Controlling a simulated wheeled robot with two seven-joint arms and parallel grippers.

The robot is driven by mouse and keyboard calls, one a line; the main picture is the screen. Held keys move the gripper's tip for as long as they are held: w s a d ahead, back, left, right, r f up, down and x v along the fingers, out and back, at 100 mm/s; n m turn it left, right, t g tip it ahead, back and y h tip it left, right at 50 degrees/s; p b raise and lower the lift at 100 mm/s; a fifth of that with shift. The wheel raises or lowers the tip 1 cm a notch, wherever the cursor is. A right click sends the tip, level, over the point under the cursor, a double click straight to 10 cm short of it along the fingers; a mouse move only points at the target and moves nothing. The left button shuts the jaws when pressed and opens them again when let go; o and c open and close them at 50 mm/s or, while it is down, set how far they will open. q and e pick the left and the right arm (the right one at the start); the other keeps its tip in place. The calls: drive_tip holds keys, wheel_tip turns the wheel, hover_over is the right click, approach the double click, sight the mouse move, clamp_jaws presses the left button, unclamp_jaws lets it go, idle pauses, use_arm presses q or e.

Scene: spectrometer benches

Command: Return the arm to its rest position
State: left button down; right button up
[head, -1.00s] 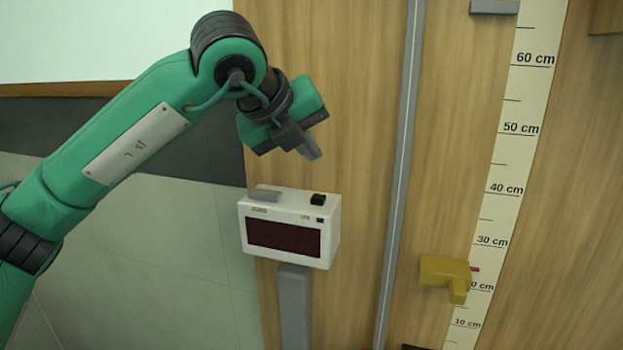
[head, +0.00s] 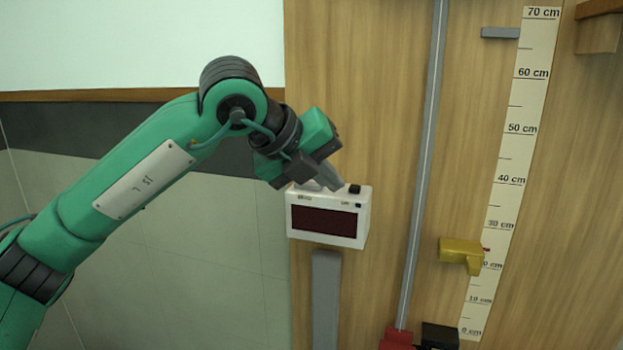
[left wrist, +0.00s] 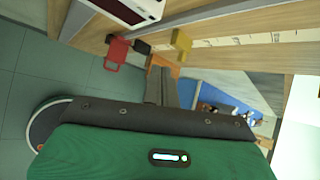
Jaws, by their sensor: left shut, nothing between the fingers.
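My left arm (head: 150,180) is green and comes in from the left in the head view. Its gripper (head: 332,182) is shut and empty. In the picture its fingers overlap the top of a white display box (head: 362,222); I cannot tell whether they touch it. The shut fingers also show in the left wrist view (left wrist: 161,86), pointing away from the camera with nothing between them. My right gripper is not in view.
A wooden panel (head: 390,120) carries a grey vertical rail (head: 424,150), a centimetre scale (head: 512,155) and a yellow pointer block (head: 459,251). A red part (head: 396,341) and a black part (head: 440,336) are low down. The tiled wall left of the panel is bare.

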use_arm(q)
drive_tip(key=s+d+f+m+g+h, duration=0.25)
drive_tip(key=s+d+g+h, duration=0.4)
drive_tip(key=s+h, duration=0.35)
drive_tip(key=w+a+f+n+t+y, duration=0.2)
drive_tip(key=w+a+f+n+t, duration=0.15)
drive_tip(key=a+n+t, duration=0.7)
drive_tip(key=w+a+f+n+t+y, duration=0.3)
drive_tip(key=w+a+n+t, duration=0.25)
drive_tip(key=n+t, duration=0.9)
drive_tip(key=s+a+f+n+g+y, duration=0.1)
drive_tip(key=a+f+n+g+y, duration=0.4)
drive_tip(key=f, duration=0.6)
drive_tip(key=s+a+f+n+g+y, duration=0.1)
drive_tip(key=a+f+n+g+y, duration=0.1)
drive_tip(key=a+f+n+y, duration=0.75)
drive_tip(key=s+a+f+m+g+h, duration=0.25)
drive_tip(key=s+f+g, duration=1.15)
drive_tip(key=s+f, duration=1.25)
wheel_tip(320, 180, down, 29)
drive_tip(key=m+g, duration=0.1)
drive_tip(key=s+a+f+g, duration=0.1)
drive_tip(key=s+a+f, duration=0.1)
drive_tip(key=s+f, duration=1.7)
drive_tip(key=shift+s+a+f+y, duration=0.25)
drive_tip(key=shift+s+f+y, duration=0.05)
drive_tip(key=shift+s, duration=0.05)
